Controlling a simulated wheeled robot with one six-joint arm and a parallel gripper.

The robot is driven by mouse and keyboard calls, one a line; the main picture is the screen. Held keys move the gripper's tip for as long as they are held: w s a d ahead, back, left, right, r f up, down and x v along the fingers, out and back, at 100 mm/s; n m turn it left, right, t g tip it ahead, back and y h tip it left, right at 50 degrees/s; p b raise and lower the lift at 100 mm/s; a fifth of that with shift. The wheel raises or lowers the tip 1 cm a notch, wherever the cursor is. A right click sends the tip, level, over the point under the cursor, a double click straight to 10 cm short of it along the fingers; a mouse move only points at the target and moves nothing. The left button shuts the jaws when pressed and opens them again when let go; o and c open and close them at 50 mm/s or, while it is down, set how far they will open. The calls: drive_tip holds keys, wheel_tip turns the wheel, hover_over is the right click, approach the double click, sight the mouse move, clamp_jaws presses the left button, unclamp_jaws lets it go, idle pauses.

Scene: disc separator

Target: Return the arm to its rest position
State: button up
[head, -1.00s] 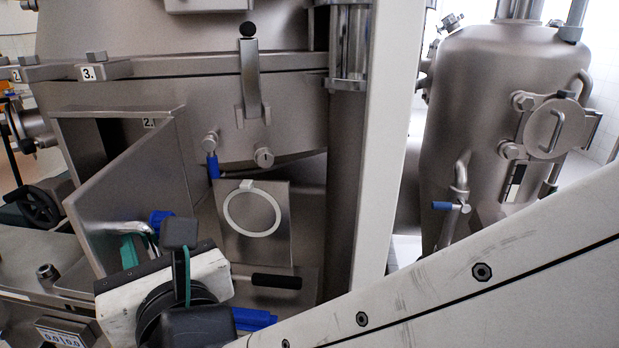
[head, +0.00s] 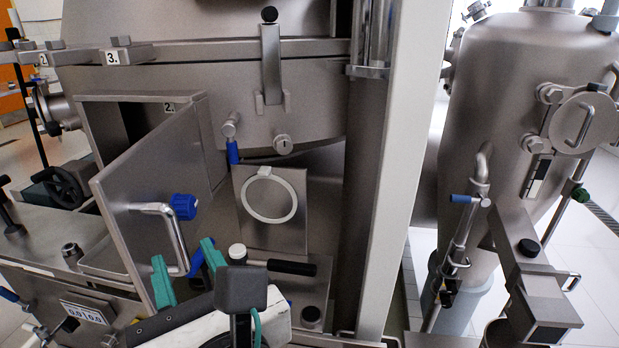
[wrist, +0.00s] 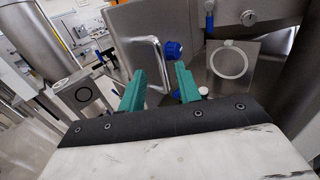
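The handle (wrist: 153,62) and blue knob (wrist: 173,49) appear beyond the fingers in the wrist view. I cannot tell whether the fingers touch the handle. Most of my arm is out of the head view.
The steel separator body (head: 290,85) stands behind the door. A square plate with a white ring (head: 270,200) is right of the door. A black-gripped lever (head: 292,268) is close to my wrist. A white column (head: 395,180) and a steel tank (head: 510,120) stand at the right.

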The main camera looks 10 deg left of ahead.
drive_tip(key=w+d+f+m+g+h, duration=0.1)
drive_tip(key=w+d+f+m+h, duration=0.1)
drive_tip(key=w+d+m+h, duration=0.45)
drive_tip(key=w+d+f+m+h, duration=0.1)
drive_tip(key=d+f+m+h, duration=0.25)
drive_tip(key=d+m, duration=0.6)
drive_tip(key=w+d+f+m+g+h, duration=0.15)
drive_tip(key=w+d+m+h, duration=0.25)
drive_tip(key=d+m+h, duration=0.4)
drive_tip(key=s+d+m+g+y, duration=0.2)
drive_tip(key=s+d+m+g, duration=0.1)
drive_tip(key=d+m, duration=0.7)
drive_tip(key=s+d+m+g+y, duration=0.2)
drive_tip(key=s+d+m+g, duration=0.2)
drive_tip(key=d+m, duration=0.6)
drive_tip(key=shift+m+g+y, duration=0.4)
drive_tip(key=shift+m+g, duration=0.25)
drive_tip(key=shift+m, duration=0.05)
